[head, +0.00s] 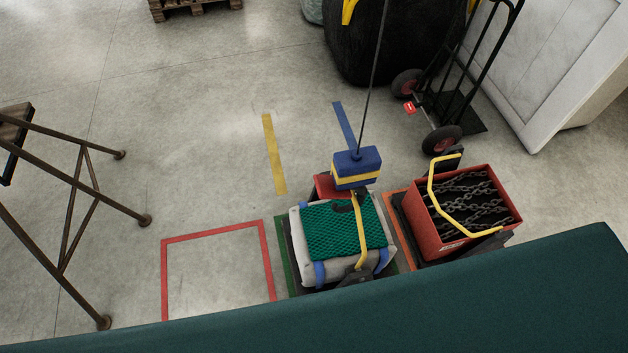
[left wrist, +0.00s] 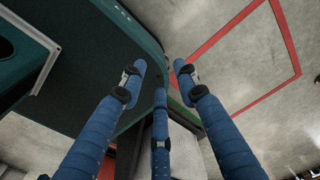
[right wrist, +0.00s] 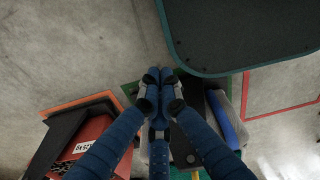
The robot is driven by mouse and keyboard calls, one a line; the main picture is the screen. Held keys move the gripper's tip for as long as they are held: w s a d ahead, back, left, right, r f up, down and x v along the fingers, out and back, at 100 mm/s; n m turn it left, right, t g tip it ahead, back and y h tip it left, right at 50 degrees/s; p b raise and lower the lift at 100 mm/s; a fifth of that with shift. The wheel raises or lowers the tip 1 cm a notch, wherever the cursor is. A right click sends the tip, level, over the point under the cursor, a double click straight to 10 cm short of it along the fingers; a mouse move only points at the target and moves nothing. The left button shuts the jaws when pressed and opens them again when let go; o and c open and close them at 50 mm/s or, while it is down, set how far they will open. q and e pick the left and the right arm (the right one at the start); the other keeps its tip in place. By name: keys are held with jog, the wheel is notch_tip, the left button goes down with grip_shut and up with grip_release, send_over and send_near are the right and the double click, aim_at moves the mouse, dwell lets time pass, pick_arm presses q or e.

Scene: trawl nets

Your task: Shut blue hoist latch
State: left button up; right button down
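The blue hoist block (head: 357,160) with a yellow band hangs on a dark cable over a pale bundle (head: 298,225) topped with green net (head: 335,238). A dark hook shows just below the block, near the bundle's yellow handle (head: 359,230). I cannot make out the latch or whether it is open. Neither gripper shows in the head view. In the left wrist view my left gripper (left wrist: 157,75) has its blue fingers spread, with nothing between them. In the right wrist view my right gripper (right wrist: 163,78) has its fingertips together, with nothing visible in them, near the bundle's blue strap (right wrist: 228,118).
A red crate of chains (head: 460,213) with a yellow handle stands right of the bundle. A red floor square (head: 215,232) at left is empty. A rusty trestle (head: 65,190) stands far left, a hand truck (head: 445,125) behind. A dark green surface (head: 450,300) fills the foreground.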

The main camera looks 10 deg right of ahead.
pick_arm(q)
jog(key=shift+s+d, duration=0.2)
jog(key=shift+d, duration=0.15)
jog(key=shift+o, duration=1.2)
jog(key=shift+d, duration=0.1)
pick_arm(e)
jog(key=w+d+r+m+t, duration=0.1)
jog(key=w+d+r, duration=0.1)
jog(key=w, duration=0.5)
jog(key=w+d+r+t, duration=0.1)
jog(key=w+d+r, duration=0.1)
jog(key=w, duration=0.4)
jog(key=m+t+y+b, duration=0.2)
jog(key=m+t+y, duration=0.15)
jog(key=t, duration=0.25)
send_near(325, 189)
jog(key=d+v, duration=0.1)
jog(key=v, duration=0.4)
pick_arm(q)
jog(key=shift+w+a+f, duration=0.2)
jog(key=shift+a+f, duration=0.05)
jog(key=shift+f, duration=0.25)
jog(key=shift+w+a+f, duration=0.15)
jog(key=shift+a+f, duration=0.05)
jog(key=shift+f, duration=0.3)
pick_arm(e)
jog(key=shift+a+f+n+y, duration=0.15)
jog(key=shift+n+y, duration=0.1)
jog(key=shift+w, duration=0.1)
jog(key=x, duration=1)
